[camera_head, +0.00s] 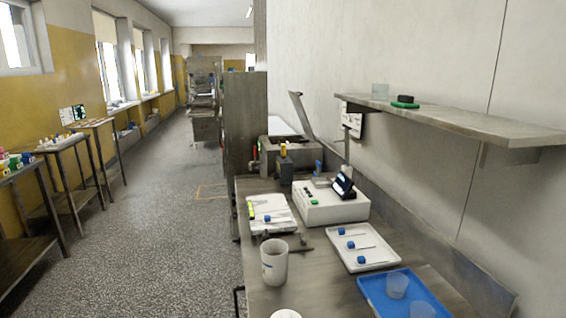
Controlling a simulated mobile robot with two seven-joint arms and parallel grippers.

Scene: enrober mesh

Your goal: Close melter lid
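What looks like the melter is a grey metal box (272,158) beyond the far end of the worktop, next to a tall cabinet. A lid (302,117) stands raised and tilted at its right side, near the wall. The top of the box shows a pale opening or surface, too small to tell which. A red handle or valve (255,153) is at its left. Neither of my grippers is in view.
The worktop (257,300) holds a white device (318,208), a mug (273,264), a white tray (378,262) and a blue tray (378,306). A shelf (460,122) juts from the right wall. The aisle floor (165,230) is clear; tables (62,144) line the left.

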